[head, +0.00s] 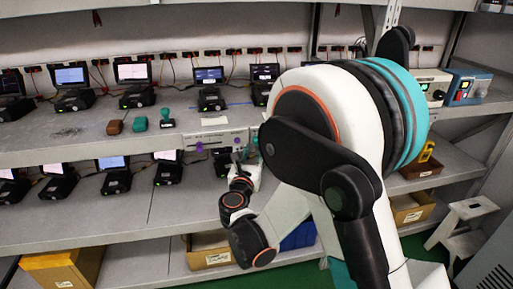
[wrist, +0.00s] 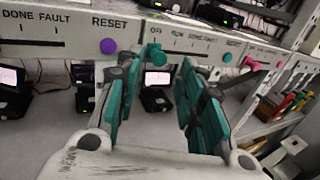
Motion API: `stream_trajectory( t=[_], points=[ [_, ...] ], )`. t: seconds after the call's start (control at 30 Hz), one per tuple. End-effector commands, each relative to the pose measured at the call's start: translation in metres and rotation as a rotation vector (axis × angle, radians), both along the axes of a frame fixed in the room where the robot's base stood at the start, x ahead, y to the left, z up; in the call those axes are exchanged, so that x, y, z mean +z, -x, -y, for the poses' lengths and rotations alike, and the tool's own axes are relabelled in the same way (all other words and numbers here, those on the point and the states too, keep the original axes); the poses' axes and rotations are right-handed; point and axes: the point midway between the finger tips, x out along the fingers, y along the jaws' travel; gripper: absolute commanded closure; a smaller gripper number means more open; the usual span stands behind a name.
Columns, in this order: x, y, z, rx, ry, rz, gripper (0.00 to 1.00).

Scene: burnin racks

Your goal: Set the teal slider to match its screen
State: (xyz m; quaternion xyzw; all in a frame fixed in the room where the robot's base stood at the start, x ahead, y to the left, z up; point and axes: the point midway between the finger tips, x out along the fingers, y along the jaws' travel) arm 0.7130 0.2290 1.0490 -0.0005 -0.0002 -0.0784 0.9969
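The teal slider knob (wrist: 154,52) sits at the left end of its slot in the wrist view, on a pale panel (wrist: 190,38) with small labels above the slot; RUN and RESET are partly readable. My gripper (wrist: 155,85) is open and empty, with teal pads on both sides of the view. The knob appears between and beyond the fingers, apart from them. A small screen (wrist: 158,78) below the knob is lit pale; its text is too small to read. In the head view my gripper (head: 240,165) is near the panel (head: 215,138), partly hidden by my arm.
Small screen devices (head: 115,178) line the lower shelf.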

Motion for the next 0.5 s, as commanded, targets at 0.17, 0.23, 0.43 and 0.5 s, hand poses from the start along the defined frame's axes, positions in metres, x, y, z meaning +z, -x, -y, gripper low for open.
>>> stream_trajectory(
  t=[0.17, 0.23, 0.43, 0.5],
  points=[
    [-0.002, -0.031, 0.006, -0.002, 0.000, 0.000, 0.64],
    [-0.001, -0.040, 0.007, -0.001, -0.001, 0.000, 0.64],
    [0.000, -0.053, 0.008, 0.000, -0.001, 0.000, 0.64],
    [0.000, -0.054, 0.009, 0.000, -0.001, 0.000, 0.64]
  ],
)
